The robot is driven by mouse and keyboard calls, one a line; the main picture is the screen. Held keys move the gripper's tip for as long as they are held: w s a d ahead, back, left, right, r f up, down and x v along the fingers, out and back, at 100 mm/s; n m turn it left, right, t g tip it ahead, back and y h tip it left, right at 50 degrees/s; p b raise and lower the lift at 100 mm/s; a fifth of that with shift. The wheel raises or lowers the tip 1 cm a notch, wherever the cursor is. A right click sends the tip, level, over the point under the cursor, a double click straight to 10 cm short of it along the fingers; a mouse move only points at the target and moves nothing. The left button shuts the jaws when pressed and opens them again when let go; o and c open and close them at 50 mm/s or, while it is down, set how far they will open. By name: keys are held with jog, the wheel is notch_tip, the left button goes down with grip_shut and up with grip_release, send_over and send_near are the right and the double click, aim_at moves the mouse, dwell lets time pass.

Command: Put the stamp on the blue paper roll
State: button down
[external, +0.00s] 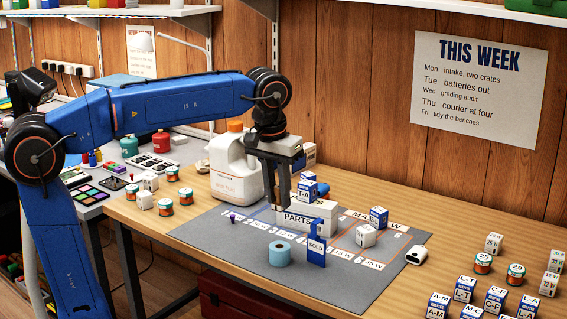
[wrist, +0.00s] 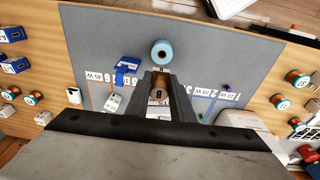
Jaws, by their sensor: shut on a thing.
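My gripper (external: 284,203) is above the grey mat, beside the white PARTS box (external: 298,219). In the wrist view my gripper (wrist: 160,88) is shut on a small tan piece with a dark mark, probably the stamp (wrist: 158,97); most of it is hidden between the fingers. In the external view the held piece cannot be made out. The blue paper roll (external: 279,254) stands upright on the mat near its front edge, apart from my gripper. Its open core faces up in the wrist view (wrist: 162,53).
A blue SOLD sign (external: 317,246) stands close right of the roll. Blue-and-white cubes sit on the PARTS box and on the mat (external: 378,217). A large white jug (external: 236,165) stands behind. The mat's front left (external: 235,240) is clear.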

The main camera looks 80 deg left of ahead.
notch_tip(320, 180, down, 10)
jog(key=shift+r, duration=0.1)
dwell(0.4)
jog(key=c, duration=1.5)
grip_release()
jog(key=shift+c, duration=0.2)
jog(key=r, duration=0.4)
jog(key=s+r, duration=0.1)
jog(key=r, duration=0.3)
jog(key=d+r, duration=0.1)
jog(key=r, duration=0.3)
jog(key=shift+s, duration=0.15)
jog(key=s+d+f+m+t, duration=0.1)
jog(key=s+d+f+m, duration=0.2)
jog(key=s+f, duration=0.3)
jog(key=s+d+f+m+t, duration=0.1)
jog(key=s+d+f+m, duration=0.2)
jog(key=s+d+f, duration=0.2)
jog(key=s+d+f+m+t+h, duration=0.1)
jog(key=s+d+f+m, duration=0.2)
jog(key=s+f, duration=0.6)
notch_tip(320, 180, down, 3)
jog(key=shift+s+d+f+t, duration=0.15)
jog(key=shift+d+t, duration=0.15)
jog(key=shift+d, duration=0.75)
